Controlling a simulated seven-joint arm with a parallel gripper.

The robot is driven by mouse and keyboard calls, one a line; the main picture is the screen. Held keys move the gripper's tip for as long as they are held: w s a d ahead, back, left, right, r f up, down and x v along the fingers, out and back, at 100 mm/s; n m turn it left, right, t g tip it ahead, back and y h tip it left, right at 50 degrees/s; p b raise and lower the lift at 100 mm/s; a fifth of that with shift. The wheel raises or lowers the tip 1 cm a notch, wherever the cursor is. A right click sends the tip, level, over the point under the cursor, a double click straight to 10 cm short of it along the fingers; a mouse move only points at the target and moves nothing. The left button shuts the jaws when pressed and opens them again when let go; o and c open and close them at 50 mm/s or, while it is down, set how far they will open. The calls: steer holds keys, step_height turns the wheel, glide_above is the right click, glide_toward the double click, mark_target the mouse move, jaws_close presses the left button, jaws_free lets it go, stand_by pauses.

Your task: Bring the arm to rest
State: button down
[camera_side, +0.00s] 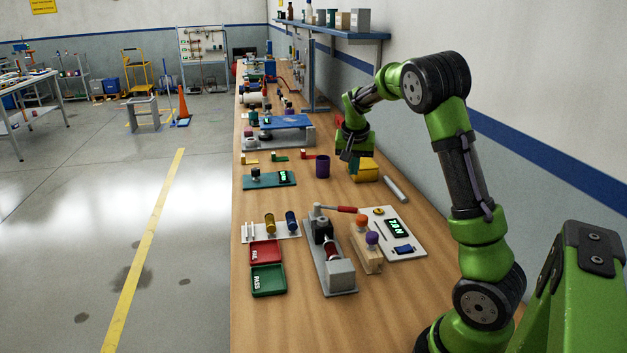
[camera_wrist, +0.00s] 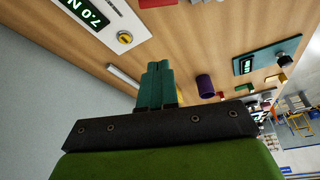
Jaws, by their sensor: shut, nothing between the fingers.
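My gripper (camera_side: 352,163) hangs over the wooden bench, left of the wall, with its fingers pointing down. In the wrist view its two teal fingers (camera_wrist: 156,84) are together, with nothing between them. A yellow block (camera_side: 366,171) stands just behind and right of the fingertips in the side view. A purple cylinder (camera_side: 322,166) stands upright to their left, and it also shows in the wrist view (camera_wrist: 205,86). I cannot tell the exact height of the fingertips above the bench.
A grey rod (camera_side: 395,189) lies near the wall. Nearer are a white display panel (camera_side: 411,246), a lever press (camera_side: 329,255), a wooden holder (camera_side: 365,248), and red (camera_side: 265,251) and green (camera_side: 268,281) trays. A blue-topped fixture (camera_side: 287,122) stands farther back. A shelf (camera_side: 335,33) hangs above.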

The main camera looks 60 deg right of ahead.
steer(key=shift+r, duration=0.25)
steer(key=s+a+r+n+t+y, duration=0.1)
steer(key=s+a, duration=0.4)
steer(key=a, duration=0.6)
steer(key=s+a+r+n+t+y, duration=0.2)
steer(key=s+a+n, duration=0.3)
steer(key=a, duration=0.6)
steer(key=s+a+r+n+t+y, duration=0.2)
steer(key=s+a+r+n, duration=0.1)
steer(key=a, duration=0.9)
steer(key=shift+s+r+y, duration=0.4)
steer(key=shift+s+r, duration=0.15)
steer(key=shift+s, duration=0.4)
